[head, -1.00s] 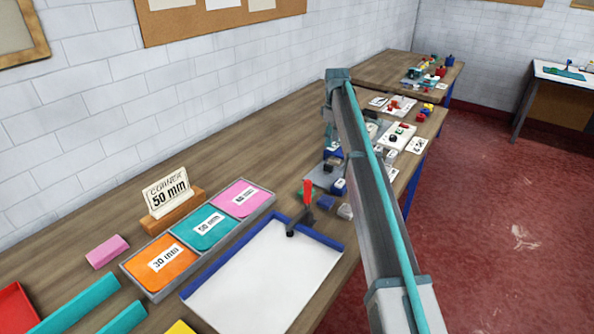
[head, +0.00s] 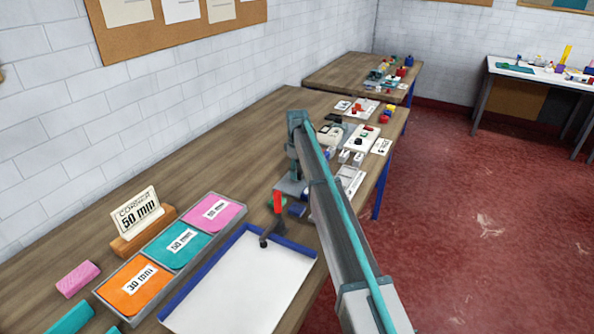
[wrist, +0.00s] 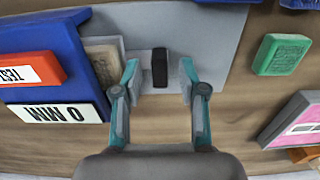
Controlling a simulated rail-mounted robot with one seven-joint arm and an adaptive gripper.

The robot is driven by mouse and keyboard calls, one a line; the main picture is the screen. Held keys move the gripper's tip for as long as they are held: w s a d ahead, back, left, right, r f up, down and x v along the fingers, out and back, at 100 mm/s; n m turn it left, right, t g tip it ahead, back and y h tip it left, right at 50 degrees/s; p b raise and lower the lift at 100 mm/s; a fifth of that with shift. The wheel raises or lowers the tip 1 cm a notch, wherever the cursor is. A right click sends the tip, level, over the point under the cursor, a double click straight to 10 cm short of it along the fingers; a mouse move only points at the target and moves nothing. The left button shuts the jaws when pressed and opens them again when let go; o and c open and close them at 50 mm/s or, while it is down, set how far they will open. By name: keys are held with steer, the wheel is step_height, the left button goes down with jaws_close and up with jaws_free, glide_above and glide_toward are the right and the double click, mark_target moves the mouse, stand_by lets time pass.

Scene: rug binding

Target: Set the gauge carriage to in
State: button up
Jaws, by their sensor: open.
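In the wrist view, a black upright tab (wrist: 159,67) stands on a grey plate (wrist: 218,50); it looks like the grip of the gauge carriage, though no name shows on it. My gripper (wrist: 159,75) is open, with one teal finger on each side of the tab and a gap on both sides. Left of it is a blue block (wrist: 50,60) with a red-and-white label and a white "0 MM" plate that appear upside down. In the head view, the grey plate (head: 290,188) is partly hidden by my arm. The fingertips are not clear there.
Sample boards (head: 362,140) crowd the table farther back.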

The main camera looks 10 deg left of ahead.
jaws_close()
steer(key=shift+w, duration=0.1)
stand_by(0.3)
steer(key=shift+w+d, duration=0.15)
steer(key=shift+w, duration=0.25)
steer(key=shift+w+d, duration=0.25)
steer(key=shift+w, duration=0.4)
steer(key=shift+w+d, duration=0.25)
steer(key=shift+w, duration=0.35)
steer(key=shift+r, duration=0.1)
